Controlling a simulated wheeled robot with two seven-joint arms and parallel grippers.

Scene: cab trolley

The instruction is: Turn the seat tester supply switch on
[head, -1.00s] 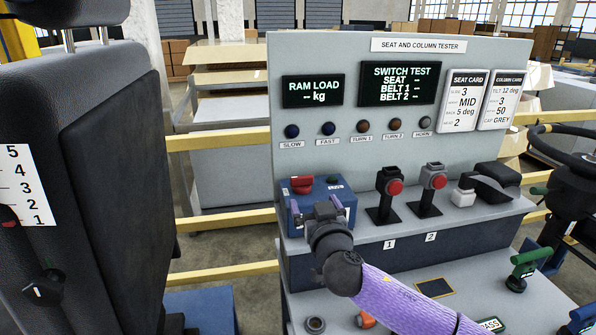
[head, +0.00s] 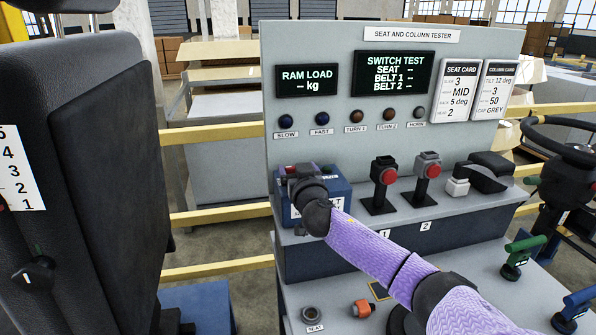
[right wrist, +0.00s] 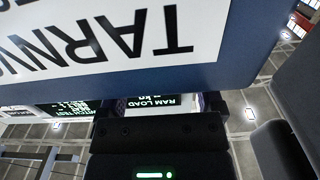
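The seat and column tester (head: 345,50) is a grey panel with a shelf in front. A blue box (head: 342,190) stands at the shelf's left end. A sliver of a red part (head: 292,170), perhaps the supply switch, shows on top of the box; most of it is hidden, so its position cannot be read. My right gripper (head: 300,175) is at the box's top and front, its fingertips hidden behind my wrist. In the right wrist view the box's white label (right wrist: 110,35) fills the top, upside down and very close. My left gripper is out of view.
Two black stands with red buttons (head: 388,177) (head: 433,171) stand right of the box. A dark seat (head: 110,150) fills the left. A steering wheel (head: 565,140) is at the right. Green handles (head: 522,244) and an orange part (head: 362,308) sit on the lower shelf.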

